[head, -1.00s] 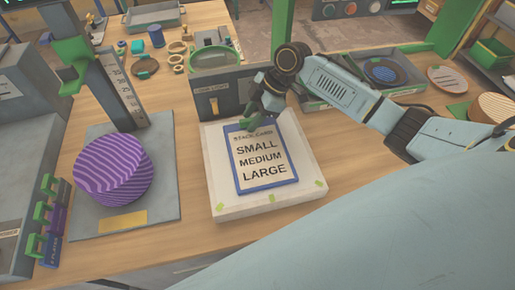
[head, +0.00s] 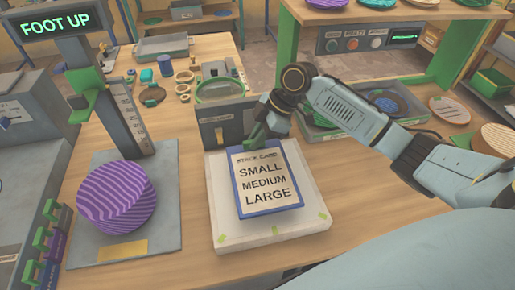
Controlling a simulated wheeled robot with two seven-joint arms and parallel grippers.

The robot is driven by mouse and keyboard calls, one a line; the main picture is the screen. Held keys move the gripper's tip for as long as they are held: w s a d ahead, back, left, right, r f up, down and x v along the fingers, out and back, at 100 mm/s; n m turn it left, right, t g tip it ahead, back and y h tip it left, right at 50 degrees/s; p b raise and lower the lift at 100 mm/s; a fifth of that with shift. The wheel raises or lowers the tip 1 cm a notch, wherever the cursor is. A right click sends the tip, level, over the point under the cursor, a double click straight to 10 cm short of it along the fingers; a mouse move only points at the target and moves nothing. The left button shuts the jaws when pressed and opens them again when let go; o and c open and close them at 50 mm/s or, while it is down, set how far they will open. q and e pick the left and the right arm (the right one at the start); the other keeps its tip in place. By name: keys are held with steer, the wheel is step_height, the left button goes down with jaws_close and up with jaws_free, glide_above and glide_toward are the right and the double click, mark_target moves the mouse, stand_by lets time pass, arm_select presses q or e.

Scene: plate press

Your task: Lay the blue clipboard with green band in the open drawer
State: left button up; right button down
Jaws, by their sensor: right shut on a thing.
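The blue clipboard (head: 241,204) carries a white card reading "STACK CARD, SMALL, MEDIUM, LARGE". It is just above a white block (head: 226,234) with green corner marks, with a shadow along its near edge. My right gripper (head: 256,143) is shut on the clipboard's far edge, its green fingers covering part of that edge. I cannot make out a green band apart from the fingers. A dark box front with a yellow handle plate (head: 220,134) stands behind the block; I cannot tell whether it is the drawer. My left gripper is out of view.
A purple striped round stack (head: 116,198) stands on a grey base (head: 160,240) at left, under a press with a "FOOT UP" sign (head: 55,22). A grey tray (head: 322,133) with round plates lies behind my right arm. Bare wood shows right of the block.

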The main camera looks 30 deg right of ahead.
mark_target(255, 165)
step_height(255, 165, up, 6)
steer(key=shift+r, duration=0.2)
steer(key=m, duration=0.1)
steer(key=s+a+f+m+t, duration=0.1)
steer(key=shift+s+f+m, duration=0.25)
steer(key=shift+m, duration=0.15)
steer(key=m, duration=0.1)
steer(key=s+a+m+t+h+b, duration=0.1)
steer(key=m+t+h, duration=0.1)
steer(key=m, duration=0.1)
steer(key=shift+s+a+f, duration=0.15)
steer(key=shift+s+f, duration=0.05)
steer(key=shift+f, duration=0.05)
steer(key=m, duration=0.1)
steer(key=m+h, duration=0.1)
steer(key=m, duration=0.1)
steer(key=s+m+t+b, duration=0.1)
steer(key=shift+a+r+m+h, duration=0.3)
steer(key=shift+a+r+h, duration=0.05)
steer(key=shift+h, duration=0.05)
steer(key=m+h, duration=0.1)
steer(key=m, duration=0.1)
steer(key=s+r+m, duration=0.1)
steer(key=shift+s+a+m+t+h, duration=0.1)
steer(key=shift+a+m+t+h, duration=0.05)
steer(key=shift+m+t+h, duration=0.2)
steer(key=shift+h, duration=0.25)
steer(key=shift+s, duration=0.1)
